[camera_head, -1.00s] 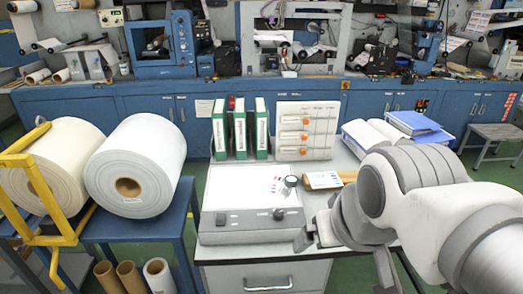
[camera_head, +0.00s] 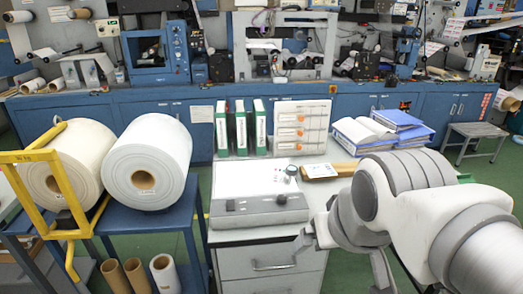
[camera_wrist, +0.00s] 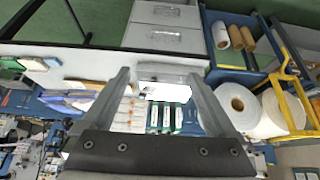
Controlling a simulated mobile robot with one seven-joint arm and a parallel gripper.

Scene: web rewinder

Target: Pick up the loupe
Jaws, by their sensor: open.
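The loupe (camera_head: 291,170) is a small dark, round-topped piece standing at the back right of the white lit top of a light box (camera_head: 258,210) on the desk. My gripper (camera_head: 304,241) hangs in front of the desk, low and to the right of the light box, apart from the loupe. In the wrist view my gripper (camera_wrist: 158,76) shows two grey fingers spread wide with nothing between them. The light box (camera_wrist: 165,78) lies beyond the fingers there, upside down.
Green-and-white binders (camera_head: 240,128) and an orange-labelled drawer unit (camera_head: 301,127) stand behind the light box. A small brown-and-white packet (camera_head: 320,171) lies right of the loupe. Blue folders (camera_head: 397,120) lie further right. Large white rolls (camera_head: 146,160) sit on a stand at left.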

